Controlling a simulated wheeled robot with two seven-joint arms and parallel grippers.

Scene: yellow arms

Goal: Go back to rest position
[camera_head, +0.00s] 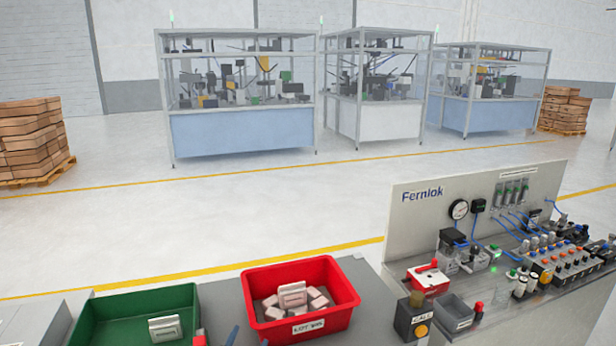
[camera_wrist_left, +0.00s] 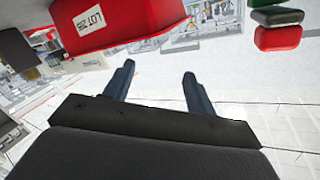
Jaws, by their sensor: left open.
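My left gripper (camera_head: 250,340) barely shows at the bottom edge of the head view, as blue fingertips in front of the red bin (camera_head: 254,312). In the left wrist view my left gripper (camera_wrist_left: 158,71) has its two blue fingers spread apart with nothing between them. The red bin (camera_wrist_left: 125,30), with its white lot label, hangs at the top of that tilted view, beyond the fingers and apart from them. My right gripper is not in view.
A green bin (camera_head: 108,312) with a pale part (camera_head: 166,328) stands left. A Fernlok test bench (camera_head: 410,213) with fittings and a call-button box (camera_head: 410,321) stands right. Open floor lies behind.

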